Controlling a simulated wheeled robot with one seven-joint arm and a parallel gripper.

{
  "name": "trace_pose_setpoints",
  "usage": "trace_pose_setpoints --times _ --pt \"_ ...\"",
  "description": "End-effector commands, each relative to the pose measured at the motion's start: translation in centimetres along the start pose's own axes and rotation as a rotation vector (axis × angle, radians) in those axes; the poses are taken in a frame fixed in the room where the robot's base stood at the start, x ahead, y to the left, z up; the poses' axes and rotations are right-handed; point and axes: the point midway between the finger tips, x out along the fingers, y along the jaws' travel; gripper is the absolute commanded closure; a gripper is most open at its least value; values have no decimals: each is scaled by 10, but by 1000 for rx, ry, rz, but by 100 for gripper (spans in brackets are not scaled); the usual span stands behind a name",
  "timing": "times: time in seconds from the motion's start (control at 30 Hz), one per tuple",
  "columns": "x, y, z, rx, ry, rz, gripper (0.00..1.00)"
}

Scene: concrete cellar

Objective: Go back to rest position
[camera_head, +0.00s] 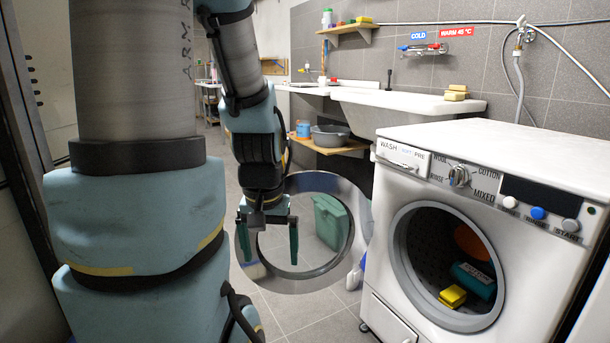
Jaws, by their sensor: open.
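My gripper (267,231) hangs at the end of my bent arm, its two dark green fingers apart and nothing between them. It is in front of the open round door (301,289) of the washing machine (412,243); I cannot tell whether it touches the door. The door stands swung out to the left. Inside the drum lie a yellow item (453,296), a teal item (474,280) and an orange item (470,241).
A green bin (331,222) shows through the door's ring. Behind are a white sink (405,102) with yellow sponges (456,93), and a low wooden shelf (350,149) holding a grey basin (330,135). Tiled floor (312,311) is clear in front of the door.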

Motion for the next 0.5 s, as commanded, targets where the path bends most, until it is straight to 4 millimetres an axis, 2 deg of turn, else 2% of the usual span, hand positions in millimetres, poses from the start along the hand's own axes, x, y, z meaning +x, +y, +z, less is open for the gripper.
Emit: trace_pose_setpoints --times 0.03,0.5 --pt "-34 0 -5 1 0 0 0" --pt "-178 1 -25 2 0 0 0"
